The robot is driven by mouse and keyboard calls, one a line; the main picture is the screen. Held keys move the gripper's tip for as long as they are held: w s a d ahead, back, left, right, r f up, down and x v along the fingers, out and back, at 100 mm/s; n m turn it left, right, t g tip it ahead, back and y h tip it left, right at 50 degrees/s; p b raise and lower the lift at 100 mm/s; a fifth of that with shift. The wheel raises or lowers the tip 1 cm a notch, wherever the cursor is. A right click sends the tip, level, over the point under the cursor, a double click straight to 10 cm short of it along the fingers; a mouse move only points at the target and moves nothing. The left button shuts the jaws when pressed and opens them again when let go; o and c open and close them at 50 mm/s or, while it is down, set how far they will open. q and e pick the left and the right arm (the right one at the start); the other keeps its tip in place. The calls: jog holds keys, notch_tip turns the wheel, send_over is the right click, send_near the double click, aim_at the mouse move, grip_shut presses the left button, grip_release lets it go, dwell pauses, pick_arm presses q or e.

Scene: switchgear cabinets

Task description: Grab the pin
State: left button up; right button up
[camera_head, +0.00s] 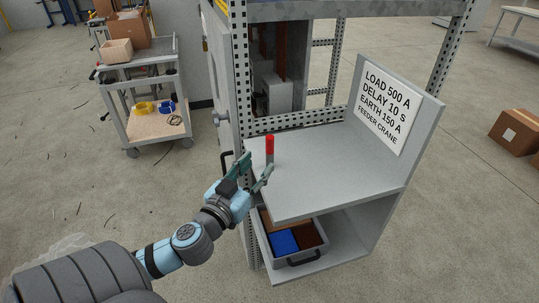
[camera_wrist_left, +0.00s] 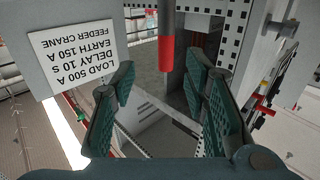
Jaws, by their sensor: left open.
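The pin (camera_head: 270,146) stands upright on the grey shelf top, near its left edge. It has a red upper part and a grey lower part. My left gripper (camera_head: 257,168) is open and empty, just in front of and beside the pin at the shelf's left edge. In the left wrist view, which appears upside down, the red part of the pin (camera_wrist_left: 165,52) shows ahead, in the gap between the open green fingers. I see no contact between fingers and pin. My right gripper is not in view.
The shelf top (camera_head: 325,170) is otherwise clear, with a sign panel (camera_head: 387,107) at its right. Below it sits an open drawer box (camera_head: 311,253) with blue and brown contents. A perforated cabinet post (camera_head: 239,75) rises behind. A cart (camera_head: 143,85) stands back left.

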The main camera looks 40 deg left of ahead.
aim_at(268, 146)
pick_arm(q)
jog(key=w, duration=0.2)
jog(key=w+a, duration=0.1)
jog(key=w, duration=0.2)
jog(key=w+a+p, duration=0.1)
jog(key=w, duration=0.2)
jog(key=shift+w+a+r, duration=0.2)
jog(key=shift+w+r, duration=0.05)
jog(key=shift+r, duration=0.1)
jog(key=shift+w+f, duration=0.15)
jog(key=shift+w, duration=0.05)
jog(key=shift+s, duration=0.1)
grip_shut()
